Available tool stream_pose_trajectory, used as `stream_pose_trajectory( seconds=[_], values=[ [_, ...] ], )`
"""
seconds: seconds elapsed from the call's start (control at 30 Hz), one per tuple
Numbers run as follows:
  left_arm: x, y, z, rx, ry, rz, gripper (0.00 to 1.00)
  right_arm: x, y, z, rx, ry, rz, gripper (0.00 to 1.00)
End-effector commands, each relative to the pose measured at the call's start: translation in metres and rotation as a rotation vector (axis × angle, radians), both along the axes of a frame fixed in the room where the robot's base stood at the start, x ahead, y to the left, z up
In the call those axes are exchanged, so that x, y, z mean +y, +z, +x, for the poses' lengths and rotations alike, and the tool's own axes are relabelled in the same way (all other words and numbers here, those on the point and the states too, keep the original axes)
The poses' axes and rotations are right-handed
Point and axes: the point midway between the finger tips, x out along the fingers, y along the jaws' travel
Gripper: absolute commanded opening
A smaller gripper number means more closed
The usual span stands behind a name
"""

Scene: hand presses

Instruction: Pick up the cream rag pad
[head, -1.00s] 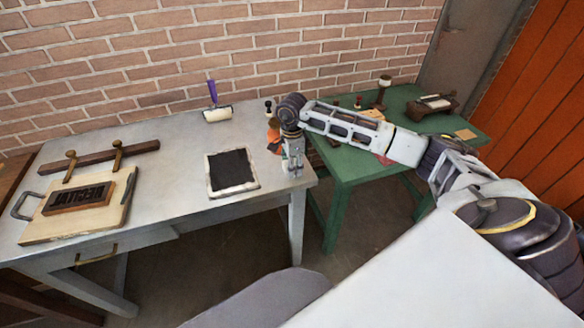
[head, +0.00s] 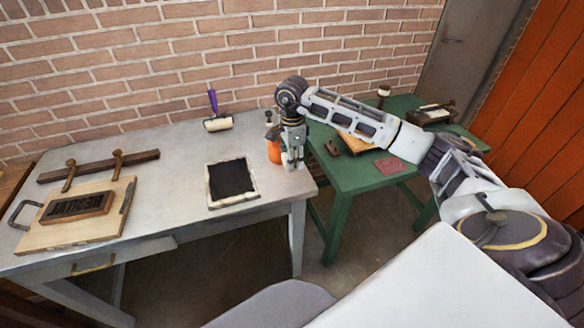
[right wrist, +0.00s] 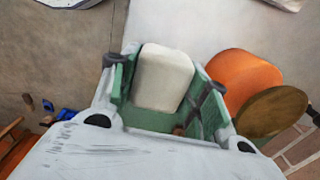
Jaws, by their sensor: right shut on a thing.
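The cream rag pad (right wrist: 163,78) is a pale, rounded block in the right wrist view. It sits between the two green-lined fingers of my right gripper (right wrist: 162,95), which is shut on it. In the head view my right gripper (head: 293,160) points down at the right end of the pale grey table (head: 170,165). I cannot make out the pad there, nor whether it is clear of the tabletop. My left gripper is not in view.
An orange bottle (head: 274,151) stands close beside my right gripper. A black framed slab (head: 231,181) lies left of it, with a purple-handled roller (head: 217,123) behind. A wooden board (head: 75,216) with a lettered block is at left. A green table (head: 345,178) stands right.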

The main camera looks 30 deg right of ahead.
Motion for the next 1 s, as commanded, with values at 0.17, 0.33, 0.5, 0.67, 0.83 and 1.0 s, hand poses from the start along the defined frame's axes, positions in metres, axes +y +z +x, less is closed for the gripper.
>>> stream_pose_trajectory(
  seconds=[0.17,0.33,0.5,0.67,0.83,1.0],
  values=[
    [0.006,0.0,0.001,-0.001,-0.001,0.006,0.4,0.0,0.018,0.0,-0.001,-0.001,0.001,0.22],
    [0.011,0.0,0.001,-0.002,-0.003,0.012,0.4,0.0,0.023,0.0,0.0,-0.001,0.0,0.22],
    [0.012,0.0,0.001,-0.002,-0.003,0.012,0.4,0.0,0.023,0.0,0.0,-0.001,0.0,0.22],
    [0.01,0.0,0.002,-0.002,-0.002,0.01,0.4,0.0,0.023,0.0,0.0,-0.001,0.0,0.22],
    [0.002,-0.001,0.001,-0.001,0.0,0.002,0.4,0.0,0.023,0.0,0.0,-0.001,0.0,0.34],
    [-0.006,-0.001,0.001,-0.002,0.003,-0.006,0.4,0.0,0.023,0.0,0.0,-0.001,0.0,0.27]
  ],
)
